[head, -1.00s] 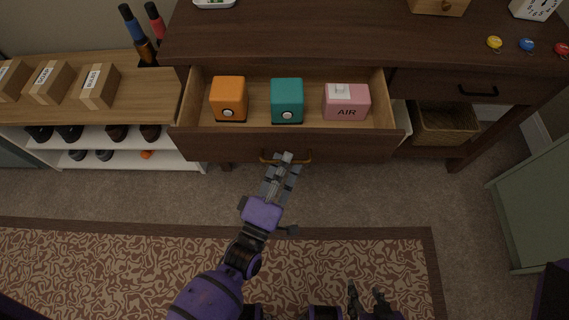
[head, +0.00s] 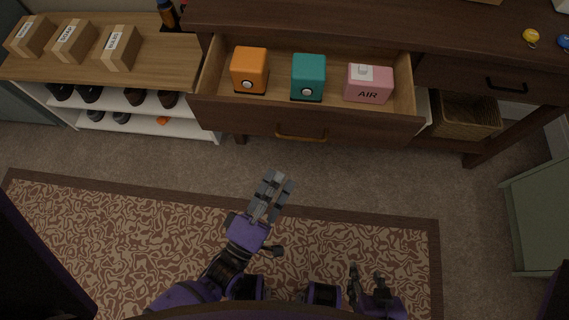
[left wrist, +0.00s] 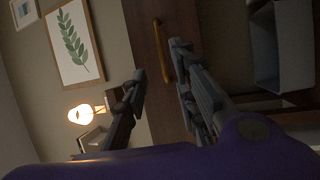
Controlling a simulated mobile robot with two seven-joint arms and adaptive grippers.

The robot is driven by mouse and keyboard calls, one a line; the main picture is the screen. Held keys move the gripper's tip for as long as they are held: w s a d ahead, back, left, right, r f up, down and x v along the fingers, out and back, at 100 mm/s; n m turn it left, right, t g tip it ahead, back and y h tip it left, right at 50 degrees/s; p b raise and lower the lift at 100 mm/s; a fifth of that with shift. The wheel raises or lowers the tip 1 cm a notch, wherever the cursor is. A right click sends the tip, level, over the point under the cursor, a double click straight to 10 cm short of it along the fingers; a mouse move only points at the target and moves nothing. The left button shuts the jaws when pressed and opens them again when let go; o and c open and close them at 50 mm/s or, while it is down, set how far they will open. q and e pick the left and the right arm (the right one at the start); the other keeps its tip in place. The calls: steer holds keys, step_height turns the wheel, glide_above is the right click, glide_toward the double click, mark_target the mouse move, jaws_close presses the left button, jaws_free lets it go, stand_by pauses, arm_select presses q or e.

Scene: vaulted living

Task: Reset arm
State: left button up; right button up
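My left gripper (head: 272,184) is over the floor in front of the open drawer (head: 370,123). It is clear of the drawer's brass handle (head: 301,137). In the left wrist view its two fingers (left wrist: 160,60) stand apart with nothing between them, and the handle (left wrist: 163,50) shows beyond them. My right gripper (head: 366,272) is low, over the rug at the bottom of the head view. Its fingers stand apart and look empty.
The drawer holds an orange box (head: 249,70), a teal box (head: 308,77) and a pink AIR box (head: 368,85). A shelf with cartons (head: 121,48) and shoes stands left. A green cabinet (head: 535,215) stands right. Bare carpet lies before the drawer.

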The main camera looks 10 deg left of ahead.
arm_select(q)
steer(key=shift+s+a, duration=0.1)
steer(key=shift+s, duration=0.2)
stand_by(0.4)
